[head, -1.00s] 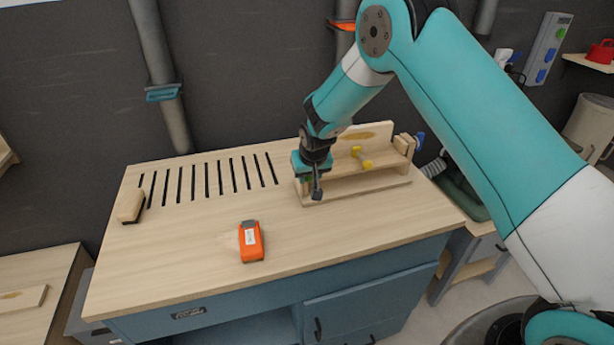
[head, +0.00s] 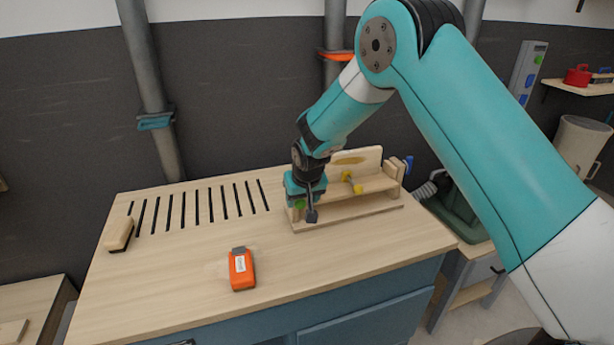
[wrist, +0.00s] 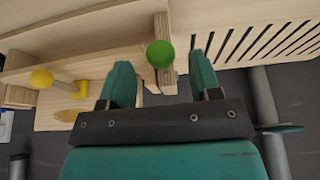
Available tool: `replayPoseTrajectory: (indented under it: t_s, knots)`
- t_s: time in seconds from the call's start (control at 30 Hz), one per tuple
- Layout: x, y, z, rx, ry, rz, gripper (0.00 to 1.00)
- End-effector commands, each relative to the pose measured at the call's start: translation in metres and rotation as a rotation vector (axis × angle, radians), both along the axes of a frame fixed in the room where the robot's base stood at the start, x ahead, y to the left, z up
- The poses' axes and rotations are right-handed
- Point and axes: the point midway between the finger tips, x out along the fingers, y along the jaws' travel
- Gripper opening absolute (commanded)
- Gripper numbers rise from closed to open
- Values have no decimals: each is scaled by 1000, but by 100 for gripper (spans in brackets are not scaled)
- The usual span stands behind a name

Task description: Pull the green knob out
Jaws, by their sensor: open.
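The green knob (wrist: 160,54) is a round ball on the end post of a wooden fixture (wrist: 90,40). In the wrist view it lies between and just beyond the two teal fingers of my gripper (wrist: 162,78), with gaps on both sides. My gripper is open and empty. In the head view my gripper (head: 306,195) is at the left end of the fixture (head: 350,212), and the green knob (head: 299,204) partly shows beside it. A yellow knob (head: 346,176) sits on the fixture, and a blue knob (head: 409,163) is at its right end.
The fixture stands on a wooden workbench (head: 180,285) with a row of dark slots at the back left. An orange device (head: 242,268) and a wooden brush (head: 119,234) lie on the bench. The bench top in front of the fixture is clear.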

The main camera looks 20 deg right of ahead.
Motion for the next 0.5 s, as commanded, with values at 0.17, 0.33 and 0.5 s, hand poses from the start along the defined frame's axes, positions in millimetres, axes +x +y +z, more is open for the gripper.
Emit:
replayPoseTrajectory:
  t_s: [0.17, 0.33, 0.5]
  knots:
    - [-16, 0, 39, 1, -5, 0, 58]
    - [-33, 1, 79, 2, -6, 1, 58]
    - [-47, 1, 111, 1, -3, 1, 58]
